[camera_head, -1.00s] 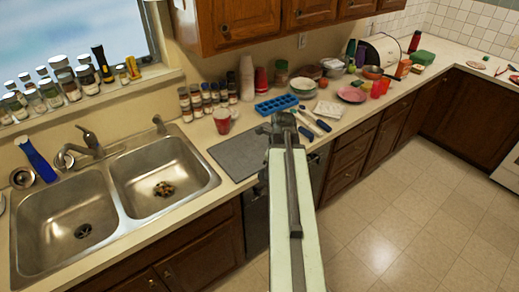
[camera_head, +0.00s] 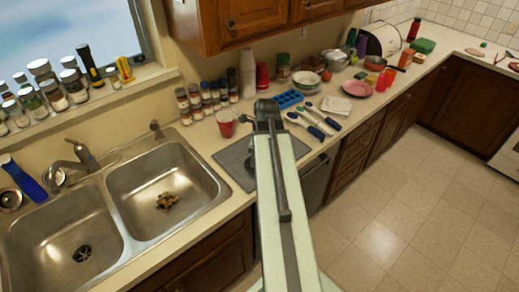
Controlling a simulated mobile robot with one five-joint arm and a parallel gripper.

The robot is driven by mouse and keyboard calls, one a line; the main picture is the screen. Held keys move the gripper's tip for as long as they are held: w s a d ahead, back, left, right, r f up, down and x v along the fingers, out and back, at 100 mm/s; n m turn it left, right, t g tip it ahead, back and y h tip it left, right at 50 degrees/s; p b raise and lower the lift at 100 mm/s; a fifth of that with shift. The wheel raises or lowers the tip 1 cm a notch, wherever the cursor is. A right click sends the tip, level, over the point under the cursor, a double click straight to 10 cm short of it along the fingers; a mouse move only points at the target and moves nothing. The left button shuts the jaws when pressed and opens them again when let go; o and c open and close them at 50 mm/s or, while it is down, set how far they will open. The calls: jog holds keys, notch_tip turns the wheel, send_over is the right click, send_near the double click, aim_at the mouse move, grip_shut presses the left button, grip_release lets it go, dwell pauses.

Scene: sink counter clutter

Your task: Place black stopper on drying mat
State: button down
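The grey drying mat (camera_head: 233,160) lies on the counter right of the sink, partly hidden behind my arm. My gripper (camera_head: 267,106) is at the far end of my pale arm, over the back right part of the mat. Its fingers are small and dark here, and I cannot tell whether they are open or hold anything. I cannot make out a black stopper for certain. A round metal piece with a dark centre (camera_head: 11,199) sits on the counter left of the sink, beside a blue object.
A double sink (camera_head: 170,190) with food scraps in its right basin lies left of the mat. A red cup (camera_head: 226,122) stands behind the mat, near several spice jars. A blue ice tray (camera_head: 289,98) and blue-handled utensils (camera_head: 312,120) lie to the right.

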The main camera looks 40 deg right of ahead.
jog(key=shift+s, duration=0.1)
jog(key=shift+d+f+n+b, duration=0.35)
jog(key=shift+f+n+b, duration=0.1)
jog(key=shift+n, duration=0.15)
jog(key=shift+s+d+f+n, duration=0.15)
jog(key=shift+d+n, duration=0.05)
jog(key=shift+n, duration=0.5)
jog(key=w+d, duration=0.2)
jog(key=d, duration=0.2)
jog(key=w+d+f+b, duration=0.1)
jog(key=w+d, duration=0.2)
jog(key=d, duration=0.2)
jog(key=w+d, duration=0.3)
jog(key=d, duration=0.1)
jog(key=shift+d+f+b, duration=0.15)
jog(key=shift+b, duration=0.2)
notch_tip(320, 180, down, 4)
jog(key=b, duration=0.4)
jog(key=shift+w+d, duration=0.1)
jog(key=shift+d, duration=0.05)
jog(key=shift+r, duration=0.2)
jog(key=shift+f, duration=0.1)
jog(key=c, duration=1)
grip_release()
jog(key=shift+c, duration=0.2)
